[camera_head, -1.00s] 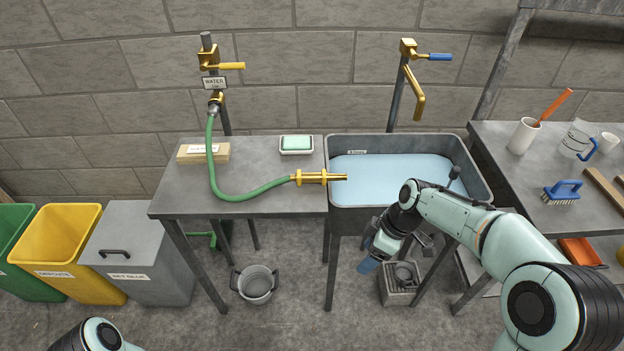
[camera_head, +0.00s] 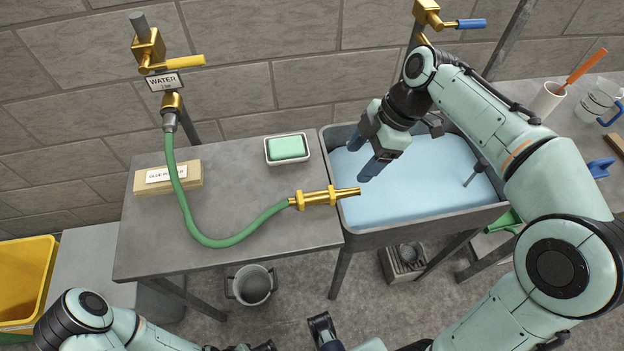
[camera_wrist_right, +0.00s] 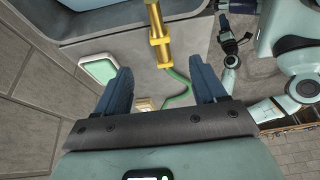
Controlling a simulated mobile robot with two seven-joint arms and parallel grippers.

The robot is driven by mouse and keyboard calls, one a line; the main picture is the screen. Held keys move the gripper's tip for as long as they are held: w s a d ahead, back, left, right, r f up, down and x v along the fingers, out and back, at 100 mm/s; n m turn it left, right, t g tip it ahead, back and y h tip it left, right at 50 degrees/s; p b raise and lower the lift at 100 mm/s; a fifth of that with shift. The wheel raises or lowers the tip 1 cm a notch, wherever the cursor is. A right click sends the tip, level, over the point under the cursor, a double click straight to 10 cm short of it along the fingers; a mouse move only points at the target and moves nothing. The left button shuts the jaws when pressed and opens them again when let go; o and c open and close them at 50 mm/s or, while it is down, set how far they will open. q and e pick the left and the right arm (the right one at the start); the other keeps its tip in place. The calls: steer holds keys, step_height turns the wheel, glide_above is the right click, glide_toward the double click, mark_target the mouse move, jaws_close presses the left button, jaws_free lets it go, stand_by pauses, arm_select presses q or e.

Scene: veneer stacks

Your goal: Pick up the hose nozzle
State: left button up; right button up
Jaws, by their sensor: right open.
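The brass hose nozzle (camera_head: 318,198) lies on the grey table's right edge, its tip reaching over the sink rim. A green hose (camera_head: 215,240) runs from its back end to the wall tap. My right gripper (camera_head: 364,158) is open and empty above the sink, up and to the right of the nozzle tip. In the right wrist view, the nozzle (camera_wrist_right: 157,35) shows beyond my open right fingers (camera_wrist_right: 160,64), roughly midway between them and apart from both. My left gripper is only partly visible at the head view's bottom edge; its jaws are unclear.
The sink (camera_head: 400,235) holds light blue water. The yellow-handled tap (camera_head: 150,55) rises behind. A bucket (camera_head: 252,286) is on the floor.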

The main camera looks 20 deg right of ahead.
steer(key=b, duration=0.1)
glide_above(333, 191)
steer(key=s+d, duration=0.1)
steer(key=d, duration=0.1)
step_height(333, 191, down, 7)
steer(key=shift+s+d+r, duration=0.1)
steer(key=shift+d+r, duration=0.05)
steer(key=shift+r, duration=0.05)
steer(key=x, duration=0.5)
steer(key=shift+w+f+b, duration=0.3)
steer(key=shift+w+b, duration=0.05)
jaws_close()
steer(key=shift+r, duration=0.1)
